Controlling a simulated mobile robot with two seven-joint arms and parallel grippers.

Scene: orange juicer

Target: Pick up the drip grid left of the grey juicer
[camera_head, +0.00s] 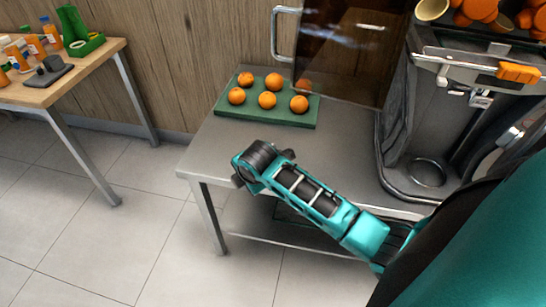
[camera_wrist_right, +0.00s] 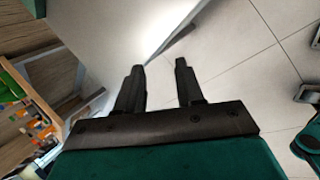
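The grey juicer (camera_head: 400,150) stands at the right of the head view, with a round recess in its base. I cannot make out a drip grid left of it; my right arm covers part of the grey table (camera_head: 222,140) there. My right gripper (camera_head: 240,180) is over the table's left front corner, its fingers mostly hidden in the head view. In the right wrist view, my right gripper (camera_wrist_right: 158,68) has its two fingers apart with nothing between them. My left gripper is not in view.
A green tray (camera_head: 308,122) with several oranges (camera_head: 267,100) lies at the back of the grey table. A wooden table (camera_head: 95,62) at the left holds bottles, a green holder (camera_head: 88,43) and a dark grey item (camera_head: 48,75). Tiled floor lies clear between the tables.

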